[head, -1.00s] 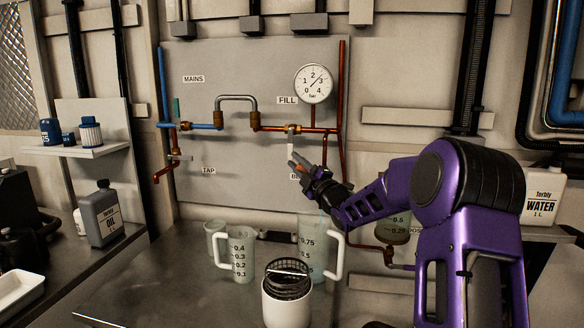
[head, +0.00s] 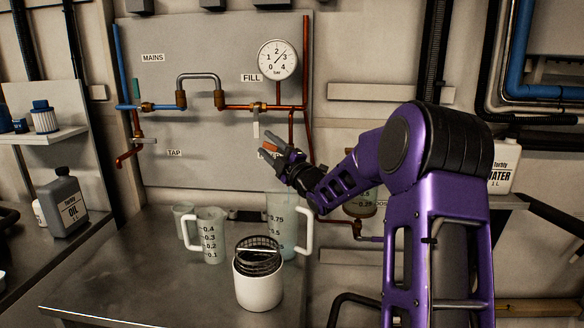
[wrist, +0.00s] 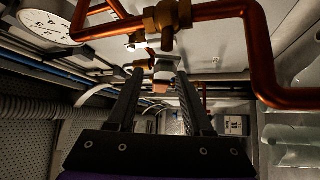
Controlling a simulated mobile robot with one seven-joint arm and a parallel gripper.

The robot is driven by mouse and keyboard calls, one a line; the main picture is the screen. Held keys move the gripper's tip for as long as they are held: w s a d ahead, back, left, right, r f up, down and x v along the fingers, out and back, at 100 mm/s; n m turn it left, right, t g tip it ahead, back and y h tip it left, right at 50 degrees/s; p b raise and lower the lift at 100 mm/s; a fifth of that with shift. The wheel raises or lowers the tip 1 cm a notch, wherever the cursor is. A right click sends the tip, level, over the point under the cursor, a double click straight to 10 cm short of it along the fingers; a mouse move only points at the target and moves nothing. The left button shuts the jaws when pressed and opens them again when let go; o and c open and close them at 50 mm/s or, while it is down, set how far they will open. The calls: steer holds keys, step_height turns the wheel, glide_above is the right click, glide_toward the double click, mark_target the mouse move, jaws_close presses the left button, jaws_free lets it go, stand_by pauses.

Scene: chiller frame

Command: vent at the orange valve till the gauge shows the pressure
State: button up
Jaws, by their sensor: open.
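The orange valve (head: 270,147) shows as a small orange piece at my fingertips, below the fill line. In the wrist view an orange-pink piece (wrist: 163,86) lies between the fingers; contact cannot be told. My gripper (head: 263,143) is open, its fingers pointing up and left at the panel; it also shows in the wrist view (wrist: 160,76). The label behind it is mostly hidden. The round gauge (head: 277,60), marked 0 to 4 bar, has its needle pointing up and right, roughly between 2 and 3. Part of the gauge shows in the wrist view (wrist: 50,25).
A pale lever (head: 256,129) hangs from the fill line just above my fingertips. Copper pipes (head: 306,80) run beside the gripper. Measuring jugs (head: 211,236) and a white canister with a wire basket (head: 258,290) stand on the bench below. The bench's front left is clear.

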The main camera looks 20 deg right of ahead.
steer(key=v, duration=1.4)
steer(key=shift+s+b, duration=0.25)
steer(key=shift+b, duration=0.15)
steer(key=shift+d, duration=0.15)
stand_by(6.1)
